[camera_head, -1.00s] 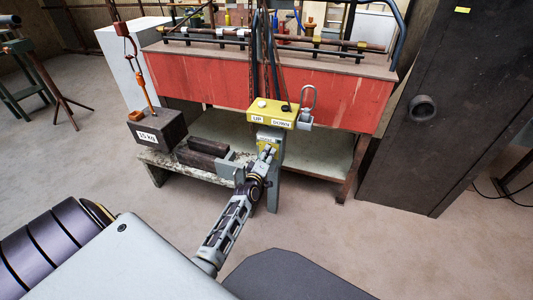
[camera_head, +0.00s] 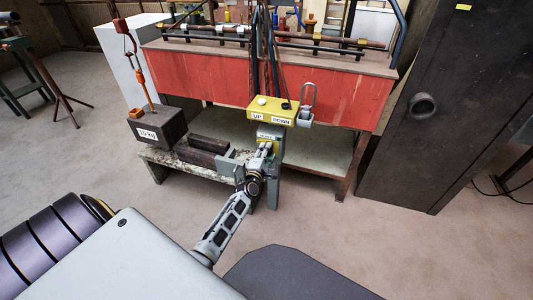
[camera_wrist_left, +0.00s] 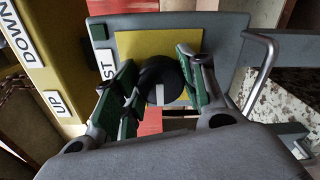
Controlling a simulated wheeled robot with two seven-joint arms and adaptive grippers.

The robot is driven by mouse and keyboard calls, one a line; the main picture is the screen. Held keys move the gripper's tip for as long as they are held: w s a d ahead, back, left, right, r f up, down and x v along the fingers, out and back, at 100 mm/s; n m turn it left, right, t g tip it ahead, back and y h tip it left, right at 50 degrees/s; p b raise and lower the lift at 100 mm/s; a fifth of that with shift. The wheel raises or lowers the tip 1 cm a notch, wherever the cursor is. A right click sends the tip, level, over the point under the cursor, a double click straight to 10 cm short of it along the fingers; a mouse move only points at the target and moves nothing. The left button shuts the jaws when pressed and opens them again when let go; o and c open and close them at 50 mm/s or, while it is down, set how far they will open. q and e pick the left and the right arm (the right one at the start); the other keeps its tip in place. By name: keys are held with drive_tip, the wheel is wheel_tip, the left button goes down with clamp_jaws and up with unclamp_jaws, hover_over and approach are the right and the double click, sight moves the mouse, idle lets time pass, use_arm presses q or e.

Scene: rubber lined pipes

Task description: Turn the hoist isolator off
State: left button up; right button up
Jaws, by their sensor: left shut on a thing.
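The hoist isolator is a grey box with a yellow plate (camera_wrist_left: 135,55) and a round black knob (camera_wrist_left: 172,82) carrying a short white mark. It stands on a grey post below the yellow control box, and its top shows in the head view (camera_head: 269,132). My left gripper (camera_wrist_left: 160,85) has its green-padded fingers on both sides of the knob and is shut on it. In the head view the left gripper (camera_head: 264,152) reaches the front of the isolator, and the knob is hidden there. A label beside the plate is partly covered, with "ST" readable. My right gripper is not in view.
A yellow control box (camera_head: 273,111) marked UP and DOWN sits just above. A 15 kg block (camera_head: 158,130) hangs by an orange hook over the low bench (camera_head: 160,161) at left. A red-sided table (camera_head: 200,75) stands behind. A dark cabinet (camera_head: 440,120) is at right.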

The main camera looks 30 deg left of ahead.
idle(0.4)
use_arm(q)
drive_tip(key=o, duration=1)
drive_tip(key=shift+o, duration=0.2)
drive_tip(key=v, duration=1.2)
idle(0.7)
